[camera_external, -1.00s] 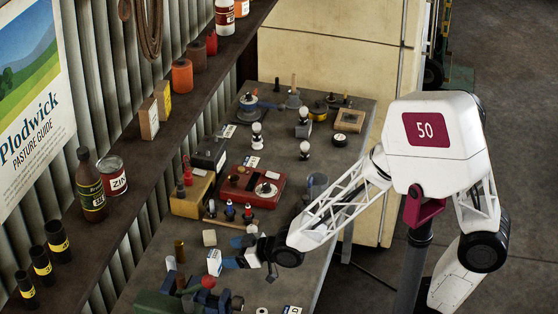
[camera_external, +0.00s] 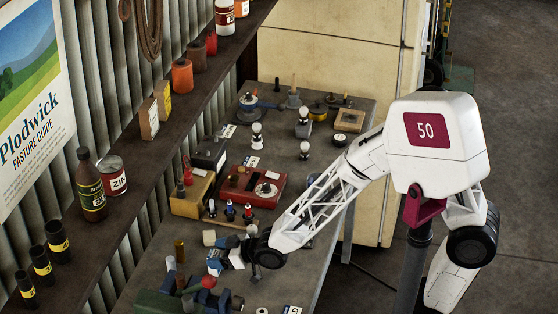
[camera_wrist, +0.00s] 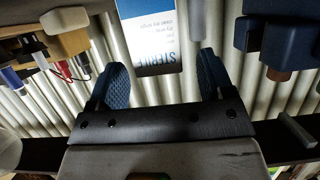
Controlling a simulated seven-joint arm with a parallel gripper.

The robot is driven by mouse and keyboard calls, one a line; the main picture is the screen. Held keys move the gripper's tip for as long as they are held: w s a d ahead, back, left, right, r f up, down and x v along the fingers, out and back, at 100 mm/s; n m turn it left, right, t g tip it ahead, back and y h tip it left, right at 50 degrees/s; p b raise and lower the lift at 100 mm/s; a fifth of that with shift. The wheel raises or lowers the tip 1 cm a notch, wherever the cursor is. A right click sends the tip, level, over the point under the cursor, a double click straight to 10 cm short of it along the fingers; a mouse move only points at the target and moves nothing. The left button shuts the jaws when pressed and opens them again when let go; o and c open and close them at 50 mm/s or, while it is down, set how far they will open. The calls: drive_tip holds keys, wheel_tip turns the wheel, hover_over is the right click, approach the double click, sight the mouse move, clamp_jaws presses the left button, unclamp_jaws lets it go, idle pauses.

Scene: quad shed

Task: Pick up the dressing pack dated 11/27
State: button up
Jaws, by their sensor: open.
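My gripper (camera_wrist: 156,84) shows in the wrist view with two blue ridged fingers apart and nothing between their tips. A white and blue pack (camera_wrist: 148,40) printed with "STERI…" and small text stands just beyond the fingertips, roughly in line with the gap. Its far end is cut off by the frame edge, and I cannot read a date on it. In the external view my gripper (camera_external: 218,253) is low over the near part of the bench, and the pack is mostly hidden there among the fingers and small items.
A red box (camera_external: 262,187) is farther back.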

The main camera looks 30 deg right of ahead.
sight(220, 272)
idle(0.4)
drive_tip(key=c, duration=1)
drive_tip(key=shift+r, duration=0.15)
drive_tip(key=s+f+v, duration=0.1)
drive_tip(key=v, duration=1.5)
drive_tip(key=shift+s+f, duration=0.2)
drive_tip(key=shift+s, duration=0.1)
